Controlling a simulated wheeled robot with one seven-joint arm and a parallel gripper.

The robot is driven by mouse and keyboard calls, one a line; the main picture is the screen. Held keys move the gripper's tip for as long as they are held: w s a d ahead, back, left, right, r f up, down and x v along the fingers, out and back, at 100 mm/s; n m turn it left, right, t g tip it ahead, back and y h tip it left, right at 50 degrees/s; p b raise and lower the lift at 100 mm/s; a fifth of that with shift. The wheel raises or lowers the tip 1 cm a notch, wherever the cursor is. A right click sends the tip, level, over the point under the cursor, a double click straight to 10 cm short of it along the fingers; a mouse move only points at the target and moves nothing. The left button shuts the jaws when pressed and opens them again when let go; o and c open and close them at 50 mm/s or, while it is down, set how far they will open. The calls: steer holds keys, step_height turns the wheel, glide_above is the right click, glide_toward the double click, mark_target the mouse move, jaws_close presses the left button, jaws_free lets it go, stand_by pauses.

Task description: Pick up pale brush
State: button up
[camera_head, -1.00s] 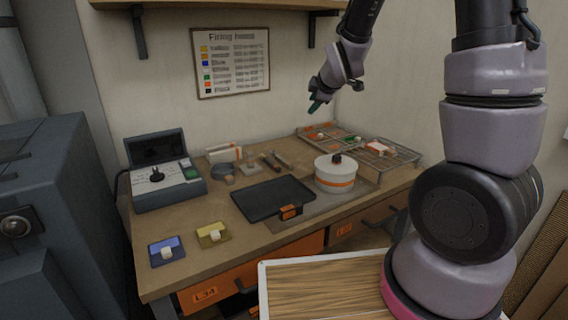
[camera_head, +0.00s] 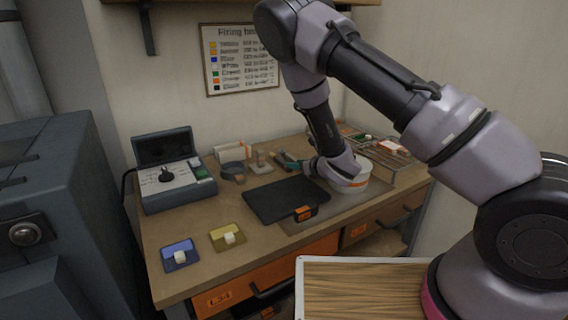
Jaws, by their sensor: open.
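The slim brushes lie at the back of the workbench, behind the black tray. A brown brush (camera_head: 279,156) shows in part beside my fingers; the pale brush cannot be made out and seems hidden behind my gripper. My gripper (camera_head: 287,165) is open, low over the bench at the brushes, with its dark green fingers pointing left. Whether the fingers are around a brush or only above it cannot be told at this size.
The black tray (camera_head: 285,199) lies in front of my gripper. A white pot (camera_head: 350,180) stands close at the right, partly behind my wrist. A grey ring-shaped holder (camera_head: 232,172) and a control box (camera_head: 172,174) stand left.

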mark_target(283, 161)
steer(key=x, duration=0.3)
steer(key=shift+w+a+f, duration=0.1)
steer(key=shift+w, duration=0.05)
steer(key=shift+r+x, duration=0.15)
steer(key=shift+x, duration=1.2)
steer(key=shift+r+x, duration=0.1)
steer(key=shift+x, duration=1.25)
steer(key=shift+a, duration=0.15)
jaws_close()
